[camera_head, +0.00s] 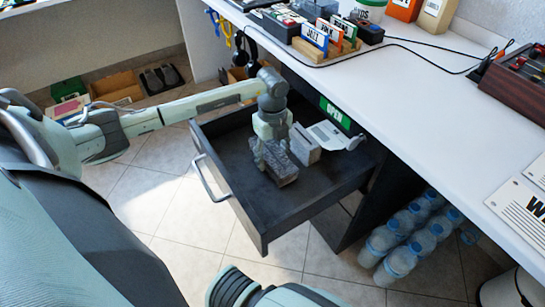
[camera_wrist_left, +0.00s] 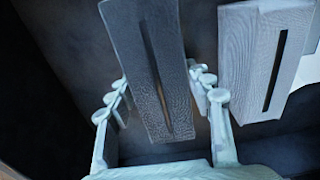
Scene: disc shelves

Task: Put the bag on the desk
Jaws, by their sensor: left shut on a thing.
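My left gripper (camera_head: 271,157) reaches down into an open dark drawer (camera_head: 232,187) under the white desk (camera_head: 432,78). It is shut on a dark grey, long boxy object (camera_head: 280,167), which sits between the fingers in the left wrist view (camera_wrist_left: 152,70) and has a long slit along its face. I cannot tell for sure whether this is the bag. A lighter grey boxy object (camera_head: 305,146) with a similar slit stands right beside it, also in the wrist view (camera_wrist_left: 262,55). My right gripper is not in view.
A flat whitish item (camera_head: 329,134) lies at the drawer's back. The desk's middle is clear; dividers (camera_head: 327,38) stand at its back left, a dark red case (camera_head: 520,85) and printed sheets (camera_head: 520,215) at right. Water bottles (camera_head: 400,240) stand on the floor beside the drawer unit.

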